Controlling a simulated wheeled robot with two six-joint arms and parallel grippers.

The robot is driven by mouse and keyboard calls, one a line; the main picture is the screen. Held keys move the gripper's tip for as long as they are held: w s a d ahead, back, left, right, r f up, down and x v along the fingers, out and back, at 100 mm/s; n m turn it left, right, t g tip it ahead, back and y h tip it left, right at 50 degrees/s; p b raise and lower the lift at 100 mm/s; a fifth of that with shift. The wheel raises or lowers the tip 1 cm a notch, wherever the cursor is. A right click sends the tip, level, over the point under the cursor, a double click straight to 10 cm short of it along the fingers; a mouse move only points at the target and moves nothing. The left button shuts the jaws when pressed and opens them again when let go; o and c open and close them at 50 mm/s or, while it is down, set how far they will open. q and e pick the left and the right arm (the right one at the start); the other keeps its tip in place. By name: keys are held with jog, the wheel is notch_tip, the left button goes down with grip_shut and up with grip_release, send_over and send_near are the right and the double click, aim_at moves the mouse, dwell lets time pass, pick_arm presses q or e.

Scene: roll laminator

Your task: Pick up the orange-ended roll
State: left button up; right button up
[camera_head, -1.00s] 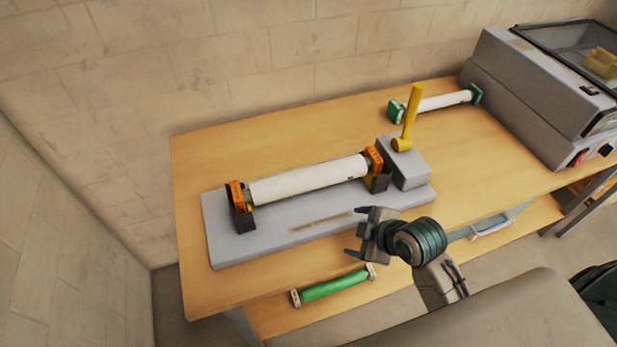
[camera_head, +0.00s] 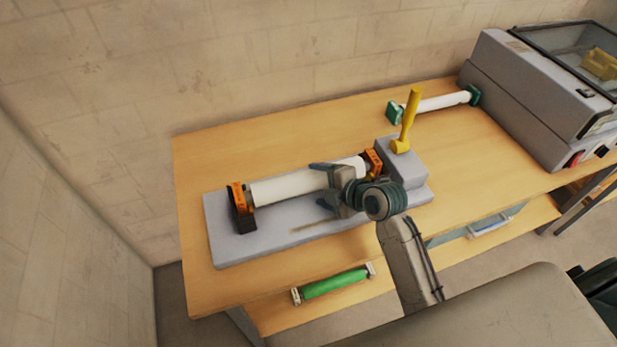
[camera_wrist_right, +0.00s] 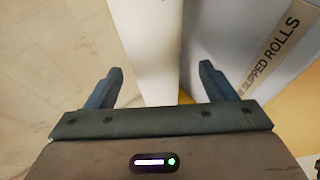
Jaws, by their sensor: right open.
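The orange-ended roll (camera_head: 290,187) is a white cylinder lying across dark holders with orange end pieces on a grey stand. My right gripper (camera_head: 322,184) is open at the right part of the roll and hides some of it. In the right wrist view the white roll (camera_wrist_right: 150,45) runs up the picture between the two open fingers (camera_wrist_right: 160,88), with a gap on each side. I cannot tell whether the fingers reach around it. My left gripper is not in view.
The grey stand (camera_head: 228,247) rests on the wooden table (camera_head: 200,290). A yellow-handled lever (camera_head: 410,115) stands just right of the roll. A green-ended roll (camera_head: 440,103) lies behind it. A green roller (camera_head: 335,284) is on the lower shelf. A grey machine (camera_head: 530,95) stands at the right.

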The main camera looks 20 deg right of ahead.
aim_at(317, 182)
jog(key=p+x, duration=0.1)
jog(key=x, duration=0.1)
jog(key=p+x, duration=0.2)
jog(key=shift+w+a+r, duration=0.1)
jog(key=shift+w+r, duration=0.05)
jog(key=shift+r, duration=0.25)
jog(key=shift+w+a+f, duration=0.15)
jog(key=shift+w+f, duration=0.2)
jog(key=shift+f, duration=0.05)
jog(key=c, duration=1.6)
jog(key=shift+r, duration=0.2)
grip_shut()
